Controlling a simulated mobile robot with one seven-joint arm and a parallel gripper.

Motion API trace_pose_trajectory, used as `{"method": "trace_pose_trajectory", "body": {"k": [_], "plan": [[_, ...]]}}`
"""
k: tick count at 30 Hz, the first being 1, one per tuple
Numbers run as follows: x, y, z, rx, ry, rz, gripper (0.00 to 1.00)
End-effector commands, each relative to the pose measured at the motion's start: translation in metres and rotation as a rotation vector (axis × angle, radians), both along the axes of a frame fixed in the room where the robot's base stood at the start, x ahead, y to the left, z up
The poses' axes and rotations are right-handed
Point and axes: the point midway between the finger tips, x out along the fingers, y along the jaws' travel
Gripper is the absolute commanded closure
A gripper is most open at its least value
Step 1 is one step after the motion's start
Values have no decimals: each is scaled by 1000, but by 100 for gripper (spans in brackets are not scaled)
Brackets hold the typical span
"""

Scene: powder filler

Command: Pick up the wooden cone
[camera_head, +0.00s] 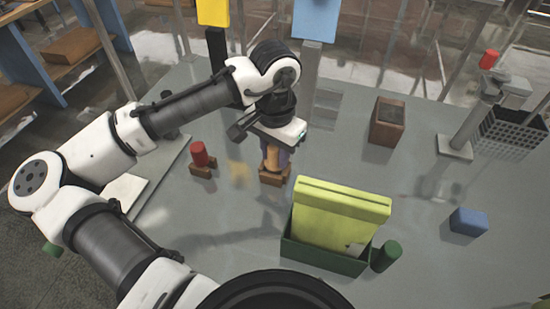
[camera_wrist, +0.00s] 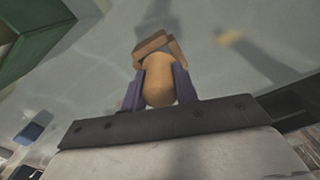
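The wooden cone (camera_head: 272,157) is tan and stands upright in a small brown wooden holder (camera_head: 273,179) near the middle of the table. In the wrist view the cone (camera_wrist: 159,87) is seen from above, with the brown holder (camera_wrist: 155,46) beyond it. My gripper (camera_head: 276,150) is directly above and around the cone, pointing down. Its two purple fingers flank the cone in the wrist view (camera_wrist: 159,84), with little or no gap. I cannot tell whether they press on it. The head view partly hides the cone behind the fingers.
A red cylinder (camera_head: 199,154) in a brown holder stands left of the cone. A yellow-green slab (camera_head: 340,212) in a dark green bin (camera_head: 322,260) stands close at front right. A green cylinder (camera_head: 386,256), blue block (camera_head: 468,221) and brown box (camera_head: 387,122) stand farther right.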

Motion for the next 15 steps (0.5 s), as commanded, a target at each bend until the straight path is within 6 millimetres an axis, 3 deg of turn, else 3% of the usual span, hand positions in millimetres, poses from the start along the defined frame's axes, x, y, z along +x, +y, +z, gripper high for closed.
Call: {"method": "trace_pose_trajectory", "body": {"k": [5,15], "plan": [[0,0,0,1,-1,0,94],[0,0,5,1,-1,0,94]]}}
